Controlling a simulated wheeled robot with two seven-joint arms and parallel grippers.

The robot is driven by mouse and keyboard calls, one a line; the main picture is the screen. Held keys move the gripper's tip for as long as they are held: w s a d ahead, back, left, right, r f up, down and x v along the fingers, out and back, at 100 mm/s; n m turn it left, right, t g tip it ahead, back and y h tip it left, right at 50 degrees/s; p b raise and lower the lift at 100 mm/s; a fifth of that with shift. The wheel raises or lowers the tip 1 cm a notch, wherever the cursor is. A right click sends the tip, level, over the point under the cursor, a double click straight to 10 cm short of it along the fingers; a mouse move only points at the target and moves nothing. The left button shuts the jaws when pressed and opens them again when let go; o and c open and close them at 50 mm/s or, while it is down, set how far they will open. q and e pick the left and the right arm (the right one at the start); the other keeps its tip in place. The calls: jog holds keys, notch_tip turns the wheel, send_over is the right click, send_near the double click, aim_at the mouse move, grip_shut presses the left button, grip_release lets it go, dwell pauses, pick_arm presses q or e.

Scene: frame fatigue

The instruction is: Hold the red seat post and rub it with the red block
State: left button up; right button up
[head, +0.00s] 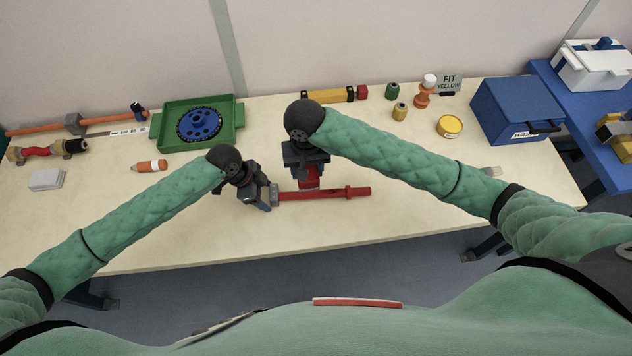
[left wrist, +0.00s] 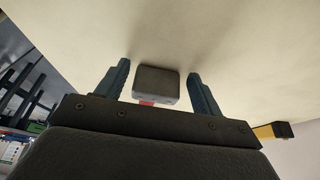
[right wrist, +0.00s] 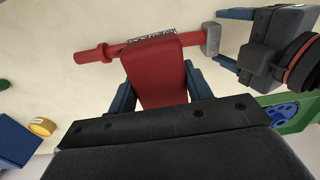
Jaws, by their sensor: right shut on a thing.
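The red seat post (head: 335,193) lies across the front middle of the table, its grey clamp end (head: 275,194) to the left. My left gripper (head: 266,198) is at that end with its fingers apart. In the left wrist view the grey clamp end (left wrist: 156,84) sits between the fingers with gaps on both sides. My right gripper (head: 309,178) is shut on the red block (right wrist: 155,75) and holds it at the middle of the post. In the right wrist view the block's far end meets a dark textured patch (right wrist: 152,38) on the post; exact contact is unclear.
A green tray (head: 239,128) with a blue chainring (head: 199,125) stands at the back left. A blue box (head: 515,105) stands at the right. The table's front right is mostly clear.

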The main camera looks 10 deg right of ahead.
pick_arm(q)
jog(key=shift+o, duration=0.8)
jog(key=v, duration=1.2)
jog(key=shift+s+f, duration=0.1)
jog(key=shift+s, duration=0.05)
pick_arm(e)
jog(key=shift+s+f, duration=0.1)
jog(key=shift+s, duration=0.05)
